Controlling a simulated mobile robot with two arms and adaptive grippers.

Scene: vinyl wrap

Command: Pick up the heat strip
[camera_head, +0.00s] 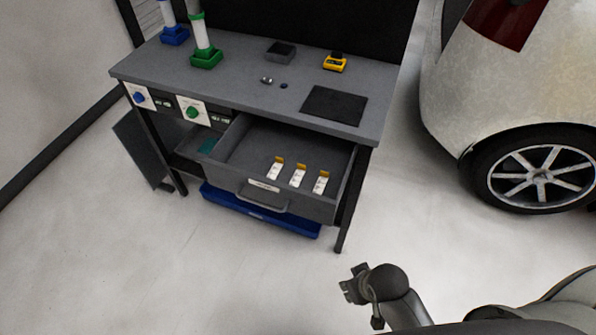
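Three small white strips with orange-yellow ends lie in a row in the open drawer (232,171) of the workbench: the left strip (275,172), the middle strip (298,178) and the right strip (320,184). Their print is too small to read, so I cannot tell which is the heat strip. My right gripper (347,279) is at the lower right, over the floor in front of the bench and apart from the drawer. Its fingers look spread, with nothing between them. My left gripper is out of view.
The workbench top (235,88) holds a black mat (334,105), a yellow device (335,62), a dark grey box (281,51) and green (206,58) and blue (175,35) stands. A blue tray (262,213) is under the drawer. A car (520,90) stands right. The front floor is clear.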

